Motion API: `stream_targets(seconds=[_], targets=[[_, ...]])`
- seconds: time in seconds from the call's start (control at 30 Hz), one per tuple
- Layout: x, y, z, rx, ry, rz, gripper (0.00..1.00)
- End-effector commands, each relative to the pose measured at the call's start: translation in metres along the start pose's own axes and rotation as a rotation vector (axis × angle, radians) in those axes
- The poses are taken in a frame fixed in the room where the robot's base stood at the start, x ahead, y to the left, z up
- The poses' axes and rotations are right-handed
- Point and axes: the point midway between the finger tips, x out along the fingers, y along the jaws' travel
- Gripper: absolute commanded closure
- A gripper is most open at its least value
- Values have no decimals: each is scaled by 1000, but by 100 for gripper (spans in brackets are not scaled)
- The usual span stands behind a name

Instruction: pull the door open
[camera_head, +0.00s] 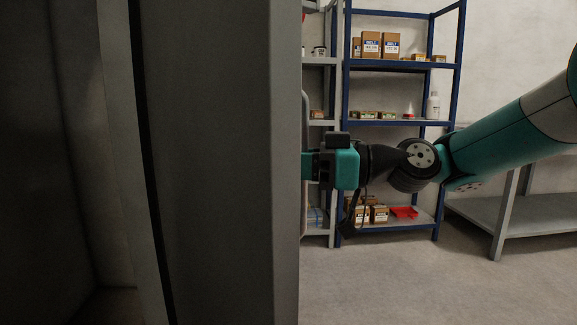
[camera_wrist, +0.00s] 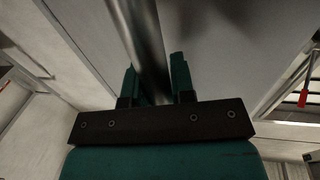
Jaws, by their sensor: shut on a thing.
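The grey door (camera_head: 205,160) fills the left and middle of the head view, seen close up. Its handle is an upright metal bar (camera_head: 305,110) standing out from the right face. My gripper (camera_head: 311,165) reaches in from the right and is shut on this bar. The wrist view shows the round metal handle bar (camera_wrist: 143,35) running between the two green fingers of my gripper (camera_wrist: 155,75). The grey door face (camera_wrist: 225,45) lies beyond it. The door edge hides part of the fingertips in the head view.
A blue shelf rack (camera_head: 400,123) with boxes and a white bottle (camera_head: 433,106) stands behind my arm. A grey bench (camera_head: 515,210) is at the right. The floor (camera_head: 400,285) in front of the rack is clear. Left of the door is a dim space.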

Motion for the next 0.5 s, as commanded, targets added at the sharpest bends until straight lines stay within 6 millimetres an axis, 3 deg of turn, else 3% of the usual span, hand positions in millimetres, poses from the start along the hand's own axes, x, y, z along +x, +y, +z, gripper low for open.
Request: stream_targets(seconds=[0.2, 0.23, 0.33, 0.5], targets=[[0, -4, 0, 9, -1, -14, 100], [0, -4, 0, 9, -1, -14, 75], [0, -4, 0, 8, -1, -14, 52], [1, -4, 0, 5, 0, -13, 52]])
